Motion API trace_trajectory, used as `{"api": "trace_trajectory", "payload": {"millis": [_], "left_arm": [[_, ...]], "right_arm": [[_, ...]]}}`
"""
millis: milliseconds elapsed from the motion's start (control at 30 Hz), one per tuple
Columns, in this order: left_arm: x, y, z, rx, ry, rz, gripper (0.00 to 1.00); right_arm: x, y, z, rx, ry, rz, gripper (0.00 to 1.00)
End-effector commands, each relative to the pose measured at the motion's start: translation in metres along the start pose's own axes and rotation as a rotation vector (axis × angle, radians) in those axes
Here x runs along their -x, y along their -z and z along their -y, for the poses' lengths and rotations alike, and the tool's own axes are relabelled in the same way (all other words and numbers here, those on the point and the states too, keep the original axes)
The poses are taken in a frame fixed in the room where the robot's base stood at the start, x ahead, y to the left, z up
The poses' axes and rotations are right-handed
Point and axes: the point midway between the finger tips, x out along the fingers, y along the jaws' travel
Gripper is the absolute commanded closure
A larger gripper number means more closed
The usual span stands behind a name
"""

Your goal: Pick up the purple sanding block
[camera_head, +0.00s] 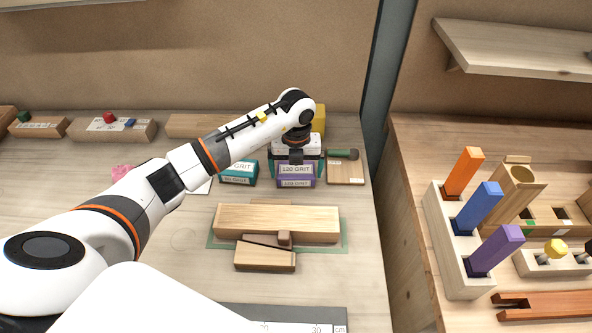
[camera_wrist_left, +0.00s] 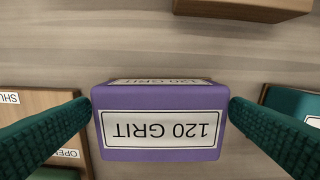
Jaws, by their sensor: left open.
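The purple sanding block (camera_head: 296,183) sits on the left bench, with a white label reading 120 GRIT. In the left wrist view the block (camera_wrist_left: 160,130) fills the middle, its label upside down. My left gripper (camera_head: 296,165) is over the block, reaching from the left. In the wrist view my left gripper's (camera_wrist_left: 160,106) dark green fingers are open, one on each side of the block. A narrow gap seems to separate each fingertip from the block. My right gripper is not in view.
A teal grit block (camera_head: 239,173) stands just left of the purple one. Wooden pieces (camera_head: 277,222) lie on a green mat in front. A yellow block (camera_head: 319,119) is behind my gripper.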

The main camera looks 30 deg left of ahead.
Motion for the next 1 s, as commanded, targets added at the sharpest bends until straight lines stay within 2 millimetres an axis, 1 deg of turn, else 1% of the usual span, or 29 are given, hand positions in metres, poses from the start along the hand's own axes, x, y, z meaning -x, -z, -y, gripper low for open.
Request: {"api": "trace_trajectory", "payload": {"millis": [33, 133, 367, 400, 467, 600, 633, 867, 967, 1000], "left_arm": [[-0.006, -0.001, 0.0, 0.002, 0.001, 0.002, 0.0], [-0.014, 0.0, 0.0, 0.001, 0.0, 0.0, 0.0], [-0.017, 0.0, 0.0, 0.0, 0.0, -0.002, 0.0], [-0.017, 0.0, 0.0, 0.0, 0.0, -0.002, 0.02], [-0.017, 0.0, 0.0, 0.0, 0.0, -0.002, 0.11], [-0.017, 0.0, 0.0, 0.001, 0.0, -0.002, 0.34], [-0.017, 0.001, 0.0, 0.001, -0.001, -0.002, 0.36], [-0.014, 0.001, 0.0, 0.001, -0.002, -0.003, 0.36], [-0.005, 0.002, 0.0, 0.0, -0.002, -0.005, 0.36], [0.002, 0.002, 0.0, 0.0, -0.002, -0.007, 0.36]], "right_arm": [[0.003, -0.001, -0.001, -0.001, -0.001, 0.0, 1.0], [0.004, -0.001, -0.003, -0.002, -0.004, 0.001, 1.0], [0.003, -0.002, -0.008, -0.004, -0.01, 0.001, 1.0], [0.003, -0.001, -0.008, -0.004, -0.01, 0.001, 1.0], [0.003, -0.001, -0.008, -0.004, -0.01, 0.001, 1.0], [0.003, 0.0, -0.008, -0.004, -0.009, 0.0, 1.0], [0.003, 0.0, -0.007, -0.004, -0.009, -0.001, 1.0], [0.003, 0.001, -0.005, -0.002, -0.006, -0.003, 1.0], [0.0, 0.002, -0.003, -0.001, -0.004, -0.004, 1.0], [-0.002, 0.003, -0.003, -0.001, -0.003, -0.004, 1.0]]}}
